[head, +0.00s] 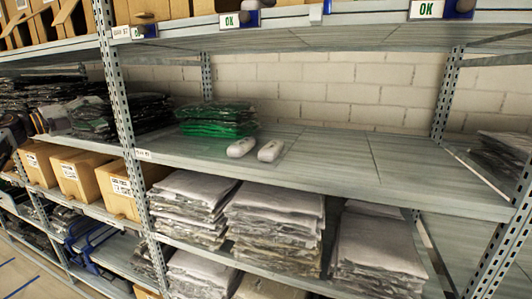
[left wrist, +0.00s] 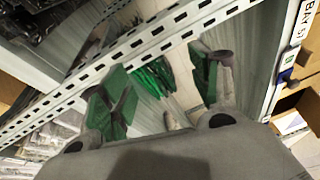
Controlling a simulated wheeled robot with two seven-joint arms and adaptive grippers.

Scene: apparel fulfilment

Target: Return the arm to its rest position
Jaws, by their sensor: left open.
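My left gripper (head: 10,140) shows only in part, as a dark grey shape at the far left edge of the head view. In the left wrist view my left gripper (left wrist: 157,90) is open, its two green-padded fingers spread wide with nothing held between them. A perforated metal shelf post (left wrist: 130,50) crosses the view beyond the fingers. Behind it, between the fingers, shows a green packed stack (left wrist: 152,75). The gap between fingers and post cannot be judged. My right gripper is in neither view.
The middle shelf (head: 340,165) holds a green-and-dark garment stack (head: 215,128) and two white rounded objects (head: 242,147); its right part is mostly bare. Bagged garment stacks (head: 275,215) fill the shelf below. Cardboard boxes (head: 78,175) stand left of the upright post (head: 122,120).

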